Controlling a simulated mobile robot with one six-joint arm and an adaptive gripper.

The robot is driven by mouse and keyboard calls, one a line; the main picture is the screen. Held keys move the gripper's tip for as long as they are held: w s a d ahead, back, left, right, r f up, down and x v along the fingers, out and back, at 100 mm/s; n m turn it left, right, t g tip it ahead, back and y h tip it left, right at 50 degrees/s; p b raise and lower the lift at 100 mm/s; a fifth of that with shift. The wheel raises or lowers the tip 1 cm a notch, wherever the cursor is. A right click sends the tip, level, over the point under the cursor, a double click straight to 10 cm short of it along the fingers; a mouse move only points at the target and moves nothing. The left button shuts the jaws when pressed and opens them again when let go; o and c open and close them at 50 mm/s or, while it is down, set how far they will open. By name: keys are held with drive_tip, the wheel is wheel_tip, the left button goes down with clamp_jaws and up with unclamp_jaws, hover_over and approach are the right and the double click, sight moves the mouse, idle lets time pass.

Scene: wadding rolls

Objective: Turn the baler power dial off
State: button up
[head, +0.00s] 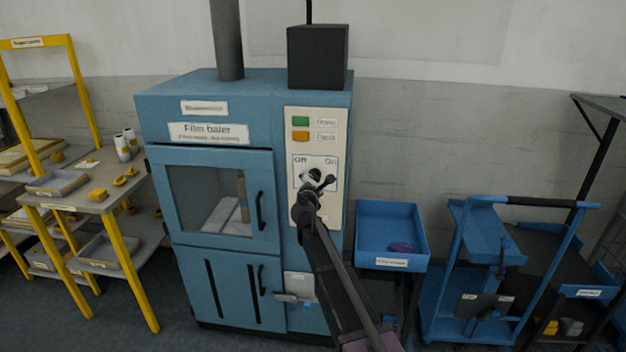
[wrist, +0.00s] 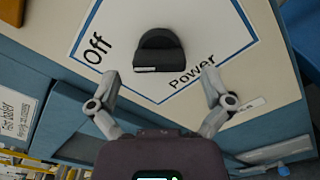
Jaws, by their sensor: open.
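The blue film baler (head: 215,185) stands in the middle of the head view. Its pale control panel (head: 334,210) carries a white dial plate with a blue border. In the wrist view the black power dial (wrist: 159,50) sits on the plate (wrist: 205,38), with "Off" to its left and "Power" to its lower right. A pale strip marks the dial's lower edge. My gripper (wrist: 160,82) is open and empty, its two fingers spread below the dial, one to each side, apart from it. In the head view my gripper (head: 317,182) partly covers the dial.
A green button (head: 300,122) and an orange button (head: 300,136) sit above the dial plate. A blue bin (head: 391,238) stands right of the baler, beside a blue cart (head: 480,285). A yellow-framed shelf (head: 100,200) stands at left.

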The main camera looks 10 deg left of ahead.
drive_tip(key=s, duration=1)
drive_tip(key=shift+a, duration=0.1)
drive_tip(key=s+d+f+m+g+h+p, duration=0.1)
drive_tip(key=s+d+f+m+g+h, duration=0.15)
drive_tip(key=d+m, duration=0.4)
drive_tip(key=s+d+f+m+g+h+p, duration=0.1)
drive_tip(key=s+d+f+m+g, duration=0.2)
drive_tip(key=d, duration=0.6)
drive_tip(key=s+d+f+m+g+h+p, duration=0.1)
drive_tip(key=s+d+f+m+g+h, duration=0.2)
drive_tip(key=d+m, duration=0.45)
drive_tip(key=s+d+f+m+g+y+p, duration=0.1)
drive_tip(key=s+d+f+m+g+y, duration=0.1)
drive_tip(key=s, duration=0.8)
drive_tip(key=s+d+f+m+g+y+p, duration=0.1)
drive_tip(key=s+m+g+y, duration=0.4)
drive_tip(key=s, duration=0.6)
drive_tip(key=d+m+g+p, duration=0.1)
drive_tip(key=m+g, duration=0.1)
drive_tip(key=shift+s+d+f+m, duration=0.15)
drive_tip(key=shift+d+f+m, duration=0.05)
drive_tip(key=shift+f+m, duration=0.2)
drive_tip(key=shift+g, duration=0.25)
